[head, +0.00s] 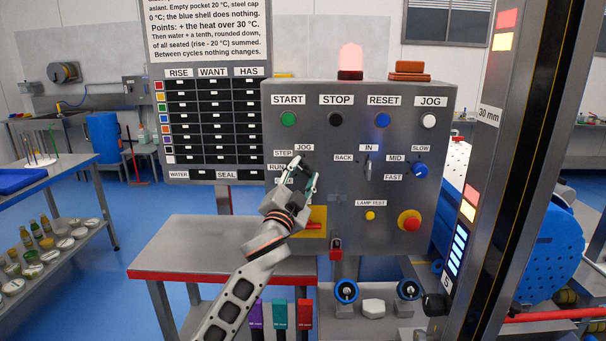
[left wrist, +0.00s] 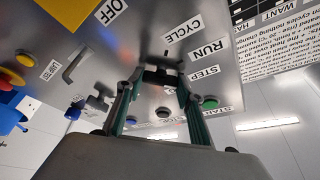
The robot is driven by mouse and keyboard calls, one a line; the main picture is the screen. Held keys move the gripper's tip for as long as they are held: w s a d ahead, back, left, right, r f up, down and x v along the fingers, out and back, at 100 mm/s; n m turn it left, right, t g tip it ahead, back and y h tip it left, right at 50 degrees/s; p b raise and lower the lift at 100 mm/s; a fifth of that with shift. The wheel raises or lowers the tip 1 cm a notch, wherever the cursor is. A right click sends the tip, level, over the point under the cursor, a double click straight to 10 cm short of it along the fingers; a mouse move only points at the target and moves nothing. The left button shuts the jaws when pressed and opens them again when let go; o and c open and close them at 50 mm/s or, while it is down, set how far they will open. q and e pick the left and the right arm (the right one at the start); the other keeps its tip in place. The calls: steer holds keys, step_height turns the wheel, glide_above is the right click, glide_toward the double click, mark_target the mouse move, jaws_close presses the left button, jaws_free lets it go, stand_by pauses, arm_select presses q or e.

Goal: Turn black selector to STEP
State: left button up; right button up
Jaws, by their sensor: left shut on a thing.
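The black selector (left wrist: 161,76) shows in the left wrist view on the grey control panel (head: 345,140). The STEP label (left wrist: 205,73), RUN label (left wrist: 207,50) and CYCLE label (left wrist: 182,32) stand around it, with OFF farther off. My left gripper (head: 303,174) is at the left part of the panel in the head view. In the left wrist view its two green-sided fingers (left wrist: 158,92) are shut on the selector. The gripper partly covers the selector and the lower labels in the head view, so I cannot tell where the selector points. My right gripper is in neither view.
The START button (head: 288,119) is above the selector. A lever (head: 368,164) and a blue speed knob (head: 420,170) are to its right. A red emergency button (head: 409,220) is lower right. A red lamp (head: 350,60) glows on top. A steel table (head: 215,245) stands below left.

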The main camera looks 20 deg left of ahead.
arm_select(q)
steer(key=o, duration=1.1)
steer(key=v, duration=1.2)
steer(key=s+f+n+g+h, duration=0.1)
steer(key=s+f+g, duration=0.3)
steer(key=f, duration=1)
steer(key=s+f+n+g, duration=0.15)
steer(key=s+f, duration=0.45)
steer(key=f, duration=0.8)
steer(key=s+f+n+g, duration=0.1)
steer(key=s+f, duration=0.6)
steer(key=s+f+n+g, duration=0.1)
steer(key=s+f+g, duration=0.1)
steer(key=s+f, duration=0.5)
steer(key=s+f+n+g+h, duration=0.1)
steer(key=s+f+g, duration=0.1)
steer(key=s+f, duration=0.5)
steer(key=shift+s+d+f, duration=0.2)
steer(key=shift+s, duration=0.4)
